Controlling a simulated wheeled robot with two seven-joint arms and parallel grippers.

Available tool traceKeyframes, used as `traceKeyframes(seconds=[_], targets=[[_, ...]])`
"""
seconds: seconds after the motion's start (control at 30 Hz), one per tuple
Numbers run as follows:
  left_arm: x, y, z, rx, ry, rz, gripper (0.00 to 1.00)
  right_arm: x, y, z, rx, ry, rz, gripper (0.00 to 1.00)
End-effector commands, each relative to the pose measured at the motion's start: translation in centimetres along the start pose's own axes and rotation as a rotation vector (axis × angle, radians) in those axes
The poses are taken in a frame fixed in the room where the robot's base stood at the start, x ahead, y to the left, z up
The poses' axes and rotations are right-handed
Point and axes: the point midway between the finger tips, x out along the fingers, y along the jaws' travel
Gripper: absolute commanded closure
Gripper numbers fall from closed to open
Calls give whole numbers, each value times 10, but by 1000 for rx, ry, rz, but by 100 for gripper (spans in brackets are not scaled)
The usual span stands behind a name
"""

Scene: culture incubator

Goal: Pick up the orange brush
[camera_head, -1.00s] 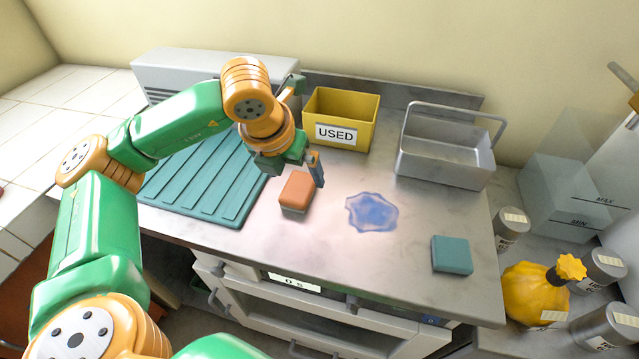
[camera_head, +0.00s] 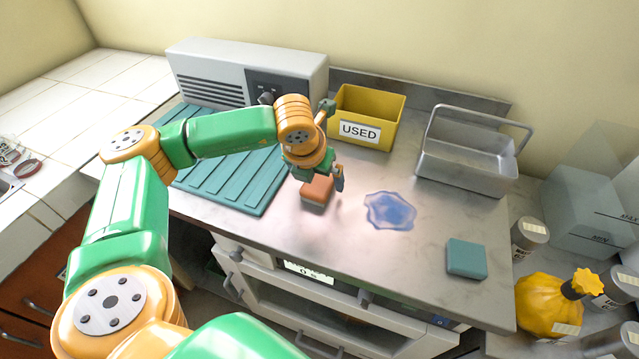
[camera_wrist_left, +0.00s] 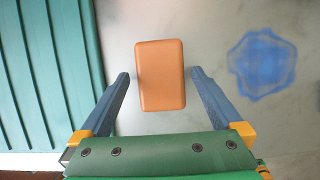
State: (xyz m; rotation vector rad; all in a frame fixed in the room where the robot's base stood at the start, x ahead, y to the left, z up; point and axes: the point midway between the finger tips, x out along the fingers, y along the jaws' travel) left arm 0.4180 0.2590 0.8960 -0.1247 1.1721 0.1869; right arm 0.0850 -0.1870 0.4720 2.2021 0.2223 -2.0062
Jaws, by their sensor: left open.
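The orange brush (camera_head: 317,190) is a small block with an orange top and a paler underside. It lies on the metal counter between the ribbed teal mat and a blue spill. In the left wrist view the brush (camera_wrist_left: 160,75) sits between and slightly beyond the two blue fingertips, with a gap on each side. My left gripper (camera_head: 325,183) is open and close over the brush, hiding part of it in the head view. The left gripper's fingers (camera_wrist_left: 160,78) hold nothing. My right gripper is not in view.
The teal mat (camera_head: 215,182) lies left of the brush and the blue spill (camera_head: 390,211) right. Behind stand a yellow USED bin (camera_head: 384,135) and a grey device (camera_head: 215,75). A metal basket (camera_head: 465,170) and teal block (camera_head: 466,258) are to the right.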

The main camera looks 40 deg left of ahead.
Motion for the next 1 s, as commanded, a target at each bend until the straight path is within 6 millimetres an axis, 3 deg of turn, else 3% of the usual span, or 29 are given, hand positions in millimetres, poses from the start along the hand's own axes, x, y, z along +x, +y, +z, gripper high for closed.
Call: traceKeyframes(seconds=[0.77, 0.8, 0.87, 1.0], targets=[[4, 0, -2, 0, 0, -1, 0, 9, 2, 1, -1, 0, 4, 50], [4, 0, -2, 0, 0, -1, 3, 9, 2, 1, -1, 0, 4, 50], [4, 0, -2, 0, 0, -1, 19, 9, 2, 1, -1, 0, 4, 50], [4, 0, -2, 0, 0, -1, 57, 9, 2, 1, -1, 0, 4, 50]])
